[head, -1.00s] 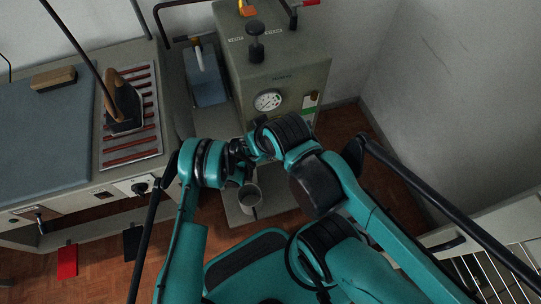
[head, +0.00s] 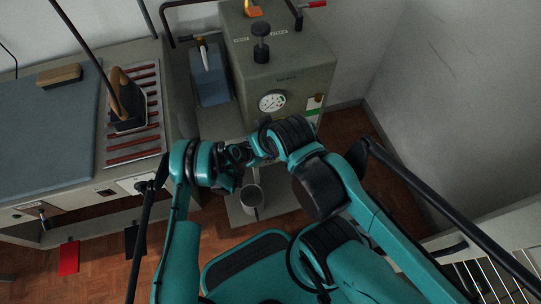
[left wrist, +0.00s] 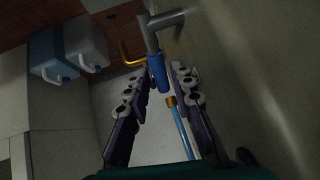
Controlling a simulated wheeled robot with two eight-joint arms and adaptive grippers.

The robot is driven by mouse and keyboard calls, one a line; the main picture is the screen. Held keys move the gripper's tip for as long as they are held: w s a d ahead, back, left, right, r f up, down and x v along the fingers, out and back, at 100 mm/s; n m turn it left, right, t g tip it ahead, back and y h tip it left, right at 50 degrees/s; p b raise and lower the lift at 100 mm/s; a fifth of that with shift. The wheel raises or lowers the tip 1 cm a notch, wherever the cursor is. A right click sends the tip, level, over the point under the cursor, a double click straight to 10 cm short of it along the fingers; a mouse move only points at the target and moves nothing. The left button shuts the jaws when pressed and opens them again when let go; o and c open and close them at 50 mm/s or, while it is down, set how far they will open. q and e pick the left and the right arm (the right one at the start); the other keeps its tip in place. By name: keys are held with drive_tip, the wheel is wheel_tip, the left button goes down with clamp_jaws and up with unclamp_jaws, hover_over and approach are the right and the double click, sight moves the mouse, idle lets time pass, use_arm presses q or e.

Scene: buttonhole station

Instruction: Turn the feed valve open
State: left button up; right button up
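In the left wrist view, a blue sleeve (left wrist: 158,73) hangs from a grey pipe fitting (left wrist: 152,38), and I take it for the feed valve's handle. My left gripper (left wrist: 160,82) is open, with one dark finger on each side of the sleeve; I cannot tell whether either finger touches it. In the head view my left gripper (head: 232,168) is low in front of the grey boiler (head: 285,70), partly hidden by my arms. The valve itself does not show clearly there. My right arm reaches in from the right, and its gripper cannot be made out.
The boiler carries a round gauge (head: 271,102) and a black knob (head: 261,42). A grey cup (head: 251,197) stands below my grippers. An iron (head: 126,108) rests on the left table. The left wrist view shows a white-and-blue jug (left wrist: 84,42) and a brass bent pipe (left wrist: 130,56).

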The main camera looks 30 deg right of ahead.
use_arm(q)
drive_tip(key=v, duration=0.7)
drive_tip(key=shift+w+a+r, duration=0.1)
drive_tip(key=shift+a+r, duration=0.1)
